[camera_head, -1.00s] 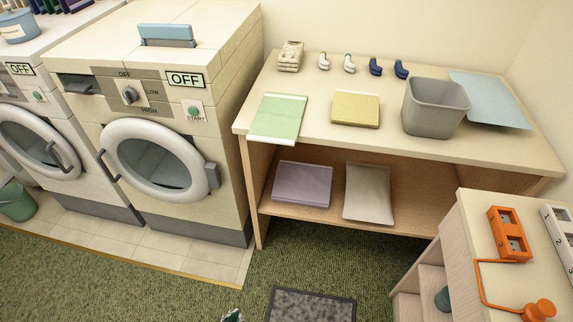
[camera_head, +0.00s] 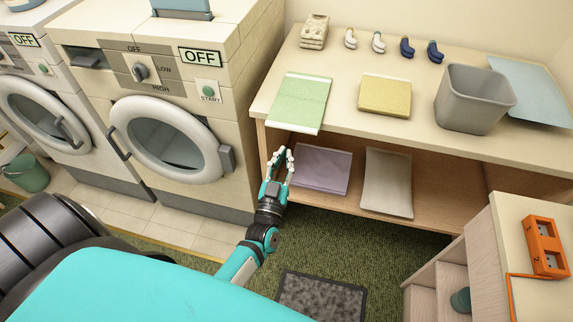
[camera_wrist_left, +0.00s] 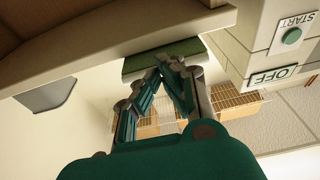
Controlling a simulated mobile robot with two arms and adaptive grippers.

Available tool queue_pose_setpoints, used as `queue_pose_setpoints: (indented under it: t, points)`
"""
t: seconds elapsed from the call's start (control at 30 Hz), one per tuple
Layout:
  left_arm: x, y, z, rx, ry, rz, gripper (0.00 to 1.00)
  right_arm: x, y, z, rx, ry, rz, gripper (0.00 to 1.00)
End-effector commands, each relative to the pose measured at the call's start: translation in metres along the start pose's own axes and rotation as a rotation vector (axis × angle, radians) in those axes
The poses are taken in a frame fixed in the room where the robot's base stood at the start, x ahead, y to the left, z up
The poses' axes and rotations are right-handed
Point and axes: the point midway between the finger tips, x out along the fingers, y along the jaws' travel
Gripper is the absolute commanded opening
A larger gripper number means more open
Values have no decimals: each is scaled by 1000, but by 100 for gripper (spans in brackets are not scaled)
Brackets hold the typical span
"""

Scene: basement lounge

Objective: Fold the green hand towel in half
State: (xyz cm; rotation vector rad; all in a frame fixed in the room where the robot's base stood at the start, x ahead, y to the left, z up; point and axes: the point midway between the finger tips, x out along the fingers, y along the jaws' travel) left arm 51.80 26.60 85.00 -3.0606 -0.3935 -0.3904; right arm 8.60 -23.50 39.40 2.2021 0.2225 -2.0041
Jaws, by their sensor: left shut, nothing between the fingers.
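The green hand towel (camera_head: 300,102) lies flat at the left end of the table top, its near edge reaching slightly past the table's front edge. In the left wrist view a green strip of it (camera_wrist_left: 145,64) shows by the table edge, just beyond my fingertips. My left gripper (camera_head: 283,156) is in front of the table, below the towel's near edge, pointing up. Its fingers (camera_wrist_left: 170,68) are together at the tips and empty. Whether they touch the towel I cannot tell. My right gripper is not in view.
On the table (camera_head: 345,133) are a yellow folded cloth (camera_head: 384,95), a grey bin (camera_head: 474,98), a blue sheet (camera_head: 530,90) and several small items at the back. The lower shelf holds a purple cloth (camera_head: 320,168) and a pale cloth (camera_head: 387,183). A washer (camera_head: 165,140) stands left.

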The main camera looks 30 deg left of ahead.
Motion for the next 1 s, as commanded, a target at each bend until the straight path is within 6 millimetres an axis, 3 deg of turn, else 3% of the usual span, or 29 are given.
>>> queue_pose_setpoints:
  t: [0.2, 0.4, 1.0]
  points:
    - [42, 0, 12, 0, 3, 1, 0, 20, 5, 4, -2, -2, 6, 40]
    - [63, 0, 15, 1, -1, 1, 0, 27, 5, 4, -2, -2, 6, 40]
    - [76, 1, -23, 1, -2, 2, 0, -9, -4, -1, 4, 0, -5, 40]
